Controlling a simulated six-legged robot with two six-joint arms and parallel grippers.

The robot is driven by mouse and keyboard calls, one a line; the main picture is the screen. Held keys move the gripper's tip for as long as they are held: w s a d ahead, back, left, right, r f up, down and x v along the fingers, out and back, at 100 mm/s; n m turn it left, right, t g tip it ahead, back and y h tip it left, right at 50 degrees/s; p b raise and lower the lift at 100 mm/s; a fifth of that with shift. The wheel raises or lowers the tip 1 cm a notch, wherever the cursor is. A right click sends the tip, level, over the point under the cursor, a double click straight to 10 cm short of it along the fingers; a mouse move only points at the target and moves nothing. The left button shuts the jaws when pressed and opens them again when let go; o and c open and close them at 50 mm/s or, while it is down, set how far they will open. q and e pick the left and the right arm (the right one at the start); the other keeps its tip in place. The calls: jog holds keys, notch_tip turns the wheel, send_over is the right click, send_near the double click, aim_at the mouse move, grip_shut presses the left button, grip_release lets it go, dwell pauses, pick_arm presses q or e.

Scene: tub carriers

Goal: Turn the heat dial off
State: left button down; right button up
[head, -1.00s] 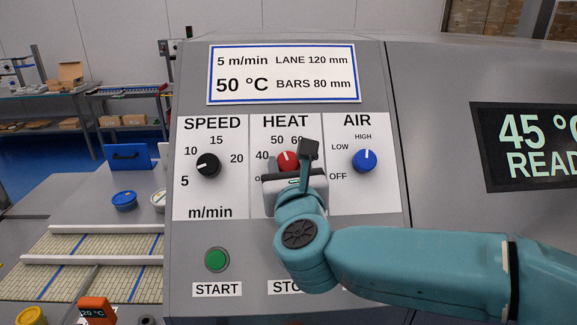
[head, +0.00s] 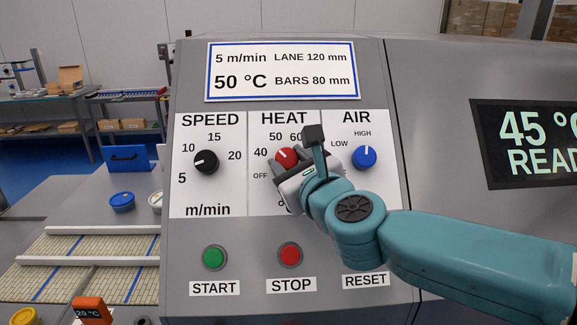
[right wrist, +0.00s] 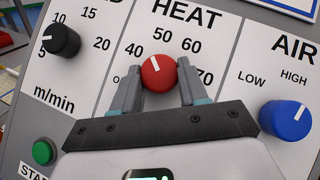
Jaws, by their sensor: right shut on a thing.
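The red heat dial (head: 285,157) sits on the white HEAT panel, between the SPEED and AIR dials. Its white mark points up and left, between 40 and 50; OFF (head: 260,176) is printed at the lower left of its scale. My right gripper (head: 291,161) is shut on the dial, coming in from the lower right. In the right wrist view, the two grey fingers of this gripper (right wrist: 158,85) press on either side of the red dial (right wrist: 159,74). The gripper hides the lower right of the scale in the head view. My left gripper is not in view.
The black speed dial (head: 206,161) and blue air dial (head: 364,157) flank the heat dial. Below are the green START button (head: 214,257) and red STOP button (head: 290,254). A sign (head: 282,70) above reads 50 °C; the dark display (head: 530,143) reads 45 °C.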

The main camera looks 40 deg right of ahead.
jog(key=n+y, duration=0.1)
jog(key=n+y+p, duration=0.1)
jog(key=n, duration=0.1)
jog(key=n+y, duration=0.1)
jog(key=shift+d+r+n+g+p, duration=0.2)
jog(key=shift+r+n+g+p, duration=0.1)
jog(key=shift+r+g, duration=0.1)
jog(key=shift+n+y+p, duration=0.55)
jog(key=shift+n+y, duration=0.25)
jog(key=shift+n, duration=0.1)
jog(key=n+g+y+p, duration=0.1)
jog(key=n+g+p, duration=0.1)
jog(key=n+p, duration=0.1)
jog(key=n+g+y+p, duration=0.1)
jog(key=n+p, duration=0.1)
jog(key=shift+d+r+y, duration=0.25)
jog(key=shift+r+y, duration=0.05)
jog(key=shift+r, duration=0.1)
jog(key=shift+w+n+g+p, duration=0.1)
jog(key=shift+n+g+p, duration=0.45)
jog(key=shift+n, duration=0.35)
jog(key=shift+n+g+y, duration=0.5)
jog(key=shift+n+g, duration=0.15)
jog(key=shift+n, duration=0.15)
